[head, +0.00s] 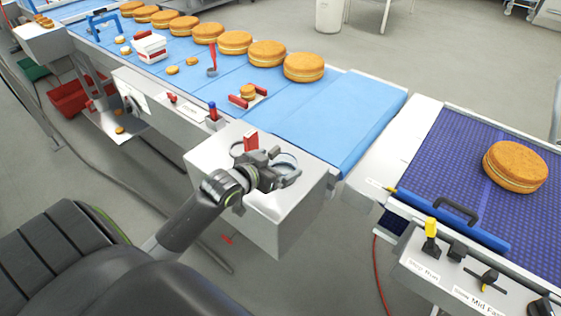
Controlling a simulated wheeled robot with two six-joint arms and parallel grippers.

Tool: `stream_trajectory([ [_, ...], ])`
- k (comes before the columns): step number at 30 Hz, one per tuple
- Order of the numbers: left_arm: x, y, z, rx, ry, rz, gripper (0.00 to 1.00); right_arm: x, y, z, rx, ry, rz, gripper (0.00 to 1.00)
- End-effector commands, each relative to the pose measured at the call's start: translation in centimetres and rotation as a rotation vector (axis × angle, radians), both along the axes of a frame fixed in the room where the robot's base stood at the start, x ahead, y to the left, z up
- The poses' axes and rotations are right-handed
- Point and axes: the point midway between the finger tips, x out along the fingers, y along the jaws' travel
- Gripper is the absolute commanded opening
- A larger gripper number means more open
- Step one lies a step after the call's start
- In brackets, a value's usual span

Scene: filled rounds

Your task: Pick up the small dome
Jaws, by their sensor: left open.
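A small clear, rounded piece (289,160) shows at the right of my left gripper (284,171), on top of a white box (214,150). It looks like the small dome, but the gripper covers part of it and its full shape cannot be told. My left gripper is open, low over the box top, with its fingers at the clear piece. Whether they touch it cannot be told. My right gripper is not in view.
A red block (250,141) stands just behind the gripper. A blue belt (335,115) carries several large filled rounds (304,67). A small round (247,91) sits between red bars. At right, another belt (440,160) holds one large round (515,166).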

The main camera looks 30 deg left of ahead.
Motion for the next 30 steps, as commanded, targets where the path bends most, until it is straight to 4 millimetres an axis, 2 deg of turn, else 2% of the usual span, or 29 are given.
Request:
stream_trajectory([
  [6,2.2,-0.2,-0.9,-0.002,0.001,0.001,1.00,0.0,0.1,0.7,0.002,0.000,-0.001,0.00],
  [16,2.7,-0.2,-1.2,0.000,0.001,0.000,1.00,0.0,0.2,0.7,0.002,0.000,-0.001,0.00],
  [27,2.6,-0.2,-1.2,0.001,0.001,0.000,0.53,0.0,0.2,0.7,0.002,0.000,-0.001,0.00],
  [30,2.7,-0.2,-1.2,0.001,0.000,0.000,0.52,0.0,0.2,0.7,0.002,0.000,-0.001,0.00],
])
